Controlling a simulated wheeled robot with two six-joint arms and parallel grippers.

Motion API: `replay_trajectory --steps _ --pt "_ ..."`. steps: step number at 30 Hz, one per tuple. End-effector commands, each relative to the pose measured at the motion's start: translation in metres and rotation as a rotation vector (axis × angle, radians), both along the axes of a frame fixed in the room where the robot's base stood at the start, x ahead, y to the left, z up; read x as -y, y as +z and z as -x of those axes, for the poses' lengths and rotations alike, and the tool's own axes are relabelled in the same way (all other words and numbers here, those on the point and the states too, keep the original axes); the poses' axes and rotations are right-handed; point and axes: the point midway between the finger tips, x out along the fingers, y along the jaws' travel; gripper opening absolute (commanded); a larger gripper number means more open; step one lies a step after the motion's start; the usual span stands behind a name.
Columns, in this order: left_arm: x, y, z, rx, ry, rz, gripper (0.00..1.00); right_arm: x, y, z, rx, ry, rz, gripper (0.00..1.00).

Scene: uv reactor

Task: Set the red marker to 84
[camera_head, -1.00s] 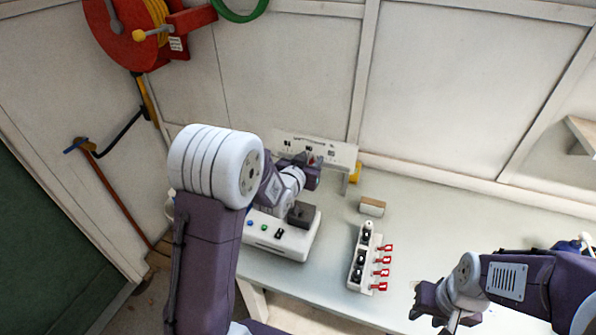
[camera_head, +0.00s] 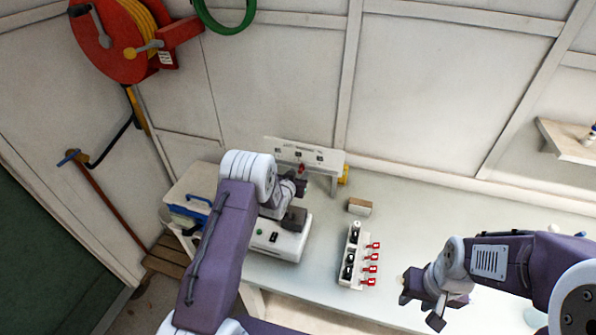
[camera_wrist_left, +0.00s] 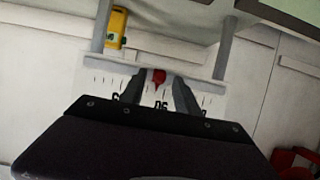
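The red marker (camera_head: 301,168) sits on the white upright panel (camera_head: 332,158) at the back of the bench. In the left wrist view the panel's scale appears upside down, and the red marker (camera_wrist_left: 158,77) stands near a printed number, with tick marks to either side. The exact reading is too small to tell. My left gripper (camera_head: 301,183) is just in front of the panel. In the left wrist view its two fingers (camera_wrist_left: 159,92) are apart, one on each side of the marker, with gaps visible. My right gripper (camera_head: 421,311) is open and empty over the bench's front right.
A white device with a dark block (camera_head: 294,218) stands below my left gripper. A white strip with red tags (camera_head: 354,258) and a small brown-topped block (camera_head: 360,206) are on the bench. A yellow object (camera_head: 343,175) is beside the panel. The back right bench is clear.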

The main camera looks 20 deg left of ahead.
Motion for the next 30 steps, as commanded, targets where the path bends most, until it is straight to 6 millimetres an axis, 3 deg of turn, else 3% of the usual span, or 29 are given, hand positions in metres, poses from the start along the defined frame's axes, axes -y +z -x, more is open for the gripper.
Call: replay_trajectory --steps 10,14,15,30 --pt "0.0002 -0.0028 -0.0054 -0.001 0.0 0.0 0.38 0.0 0.0014 0.0 0.0 0.0 0.0 0.36" --pt "0.0001 -0.0026 -0.0054 -0.001 0.0 0.0 0.01 0.0 0.0014 0.0 0.0 0.0 0.0 0.36" --pt "0.0001 -0.0026 -0.0054 -0.001 0.0 0.0 0.0 0.0 0.0014 0.0 0.0 0.0 0.0 0.36" --pt "0.0001 -0.002 -0.0056 0.001 0.0 0.0 0.0 0.0 0.0014 0.0 0.0 0.0 0.0 0.36"
